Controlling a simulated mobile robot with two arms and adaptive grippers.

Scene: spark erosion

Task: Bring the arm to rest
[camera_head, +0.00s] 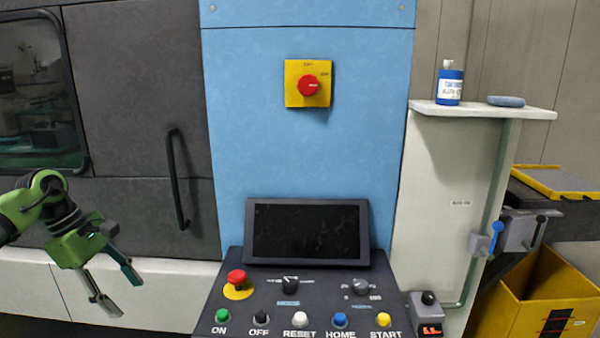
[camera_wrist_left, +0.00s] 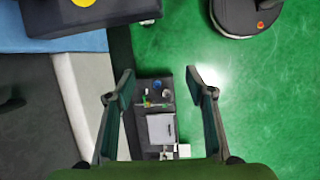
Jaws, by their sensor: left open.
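My left gripper (camera_head: 118,292) comes in from the left in the head view, on a green arm. It hangs in front of the machine's grey and white lower front, pointing down and to the right. Its two fingers are apart with nothing between them. In the left wrist view the open fingers (camera_wrist_left: 160,82) show with free space between them, above a green floor (camera_wrist_left: 245,100). My right gripper is not in either view.
A control panel with a dark screen (camera_head: 306,232) and several buttons stands right of the gripper. A black door handle (camera_head: 177,180) is above. A yellow bin (camera_head: 540,300) stands at far right. A dark cart with small items (camera_wrist_left: 160,128) shows below the fingers.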

